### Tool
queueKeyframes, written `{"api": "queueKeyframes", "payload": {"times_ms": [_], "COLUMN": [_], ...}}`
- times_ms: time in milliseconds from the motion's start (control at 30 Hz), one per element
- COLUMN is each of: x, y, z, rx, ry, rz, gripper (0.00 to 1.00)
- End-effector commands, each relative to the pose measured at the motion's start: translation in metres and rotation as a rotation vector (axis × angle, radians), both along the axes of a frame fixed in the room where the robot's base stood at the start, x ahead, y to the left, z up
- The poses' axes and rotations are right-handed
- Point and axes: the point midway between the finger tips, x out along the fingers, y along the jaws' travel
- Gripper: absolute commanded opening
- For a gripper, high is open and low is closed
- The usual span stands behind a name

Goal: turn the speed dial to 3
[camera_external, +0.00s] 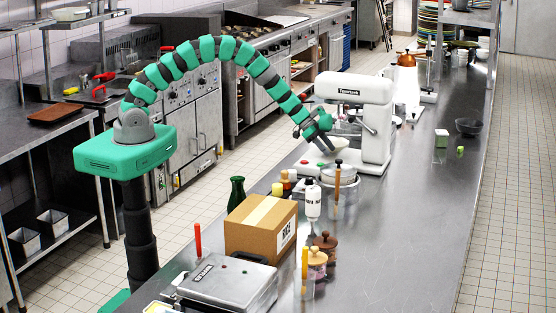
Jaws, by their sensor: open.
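A white stand mixer (374,121) stands upright on the steel counter, with its head pointing left. I cannot tell whether the fingers touch the mixer.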

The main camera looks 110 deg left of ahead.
Motion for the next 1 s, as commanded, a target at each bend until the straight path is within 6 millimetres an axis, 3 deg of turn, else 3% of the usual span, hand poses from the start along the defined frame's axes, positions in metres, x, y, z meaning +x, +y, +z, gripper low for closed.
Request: {"api": "queueKeyframes", "payload": {"times_ms": [500, 1000], "x": [-0.045, -0.054], "y": [0.001, 0.001], "z": [0.044, 0.053], "rx": [-0.001, -0.001], "ry": [0.000, 0.001], "rz": [-0.001, -0.001], "gripper": [0.47, 0.47]}}
